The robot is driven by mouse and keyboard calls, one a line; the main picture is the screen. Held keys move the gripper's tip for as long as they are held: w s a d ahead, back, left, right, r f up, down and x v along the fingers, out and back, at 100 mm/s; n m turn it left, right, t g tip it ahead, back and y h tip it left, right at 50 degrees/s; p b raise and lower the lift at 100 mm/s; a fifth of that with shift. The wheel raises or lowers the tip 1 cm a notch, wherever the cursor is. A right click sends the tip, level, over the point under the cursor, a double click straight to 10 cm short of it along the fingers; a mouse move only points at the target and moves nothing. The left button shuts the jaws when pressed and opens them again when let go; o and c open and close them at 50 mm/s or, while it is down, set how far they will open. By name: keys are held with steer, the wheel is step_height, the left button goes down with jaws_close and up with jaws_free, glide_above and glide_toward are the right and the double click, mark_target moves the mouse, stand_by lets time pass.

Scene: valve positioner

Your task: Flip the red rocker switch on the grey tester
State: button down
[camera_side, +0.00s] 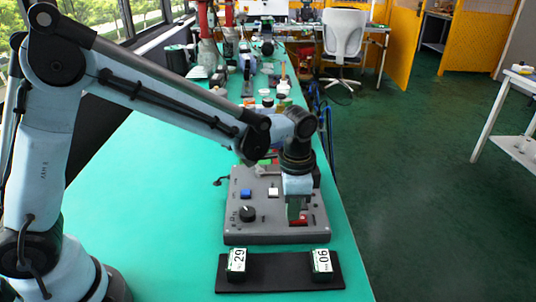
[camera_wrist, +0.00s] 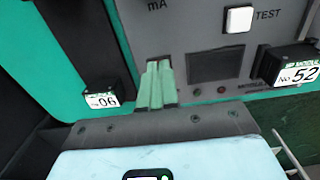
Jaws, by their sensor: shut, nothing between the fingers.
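The grey tester (camera_side: 260,230) lies on the green bench in the side view; its panel (camera_wrist: 185,28) fills the top of the wrist view. The red rocker switch (camera_side: 301,220) shows as a small red patch at the tester's front right in the side view. My gripper (camera_side: 296,214) is shut and empty, pointing down at the rocker and partly covering it; I cannot tell whether they touch. In the wrist view its green fingertips (camera_wrist: 156,68) are together beside a dark display, and no red rocker is visible there. The rocker's tilt is unclear.
The tester carries a black knob (camera_side: 247,213), a blue button (camera_side: 246,194) and a white button (camera_side: 273,192). A black mat (camera_side: 280,272) in front holds modules 29 (camera_side: 237,261) and 06 (camera_side: 322,261). Module 52 (camera_wrist: 290,68) shows in the wrist view. The bench left is clear.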

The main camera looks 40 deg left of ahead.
steer(key=shift+s+a+f+t+h, duration=0.15)
steer(key=shift+a+f+t+h, duration=0.1)
steer(key=shift+f+t+h, duration=0.25)
steer(key=shift+d, duration=0.1)
steer(key=shift+w+d+r, duration=0.1)
steer(key=shift+w+d, duration=0.2)
steer(key=shift+w, duration=0.05)
steer(key=shift+w+d+r, duration=0.1)
steer(key=shift+w+d, duration=0.05)
steer(key=shift+d, duration=0.2)
step_height(320, 180, up, 14)
steer(key=s+a, duration=0.1)
steer(key=shift+s+a+r+g+y, duration=0.2)
steer(key=shift+a+g+y, duration=0.1)
steer(key=shift+a, duration=0.05)
stand_by(0.3)
